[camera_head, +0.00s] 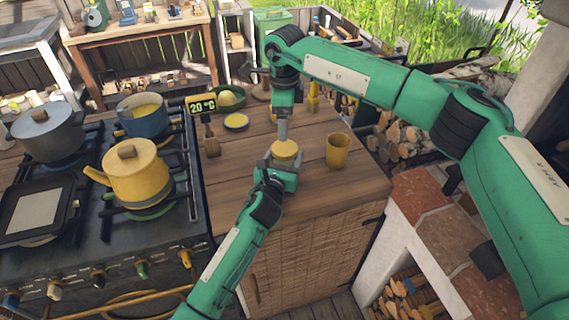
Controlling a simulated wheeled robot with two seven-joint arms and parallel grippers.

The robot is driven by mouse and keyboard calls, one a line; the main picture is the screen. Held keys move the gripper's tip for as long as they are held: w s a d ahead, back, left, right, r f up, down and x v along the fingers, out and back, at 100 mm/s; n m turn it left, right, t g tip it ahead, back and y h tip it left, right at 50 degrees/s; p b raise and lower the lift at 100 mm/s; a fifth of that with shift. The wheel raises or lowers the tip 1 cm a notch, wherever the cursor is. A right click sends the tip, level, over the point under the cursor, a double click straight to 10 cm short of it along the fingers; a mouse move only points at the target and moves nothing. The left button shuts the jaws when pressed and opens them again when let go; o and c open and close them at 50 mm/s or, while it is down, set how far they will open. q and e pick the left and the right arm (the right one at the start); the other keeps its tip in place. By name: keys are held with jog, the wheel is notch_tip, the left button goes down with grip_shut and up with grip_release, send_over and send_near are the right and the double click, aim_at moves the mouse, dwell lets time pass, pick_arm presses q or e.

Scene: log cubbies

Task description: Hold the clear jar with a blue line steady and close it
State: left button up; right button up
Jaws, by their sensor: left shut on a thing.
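My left gripper (278,168) is shut around the jar low on the wooden counter. The jar is almost wholly hidden by the gripper, and I cannot make out its clear wall or blue line. A round yellow lid (285,152) shows at the top of the jar; I cannot tell whether it is seated. My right gripper (283,136) points straight down from above, its tip at or just over the lid. Its fingers are too small to tell open from shut.
A yellow cup (338,152) stands right of the jar. A dark-rimmed yellow disc (236,121), a green bowl (231,97) and a 20 °C sign (201,105) are behind left. A stove with a yellow kettle (137,175) is left. The counter front (320,192) is clear.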

aim_at(285, 147)
jog(key=shift+f, duration=0.1)
dwell(0.3)
jog(key=shift+f, duration=3.9)
jog(key=shift+c, duration=0.4)
jog(key=c, duration=0.7)
jog(key=o, duration=1.1)
notch_tip(285, 147, up, 12)
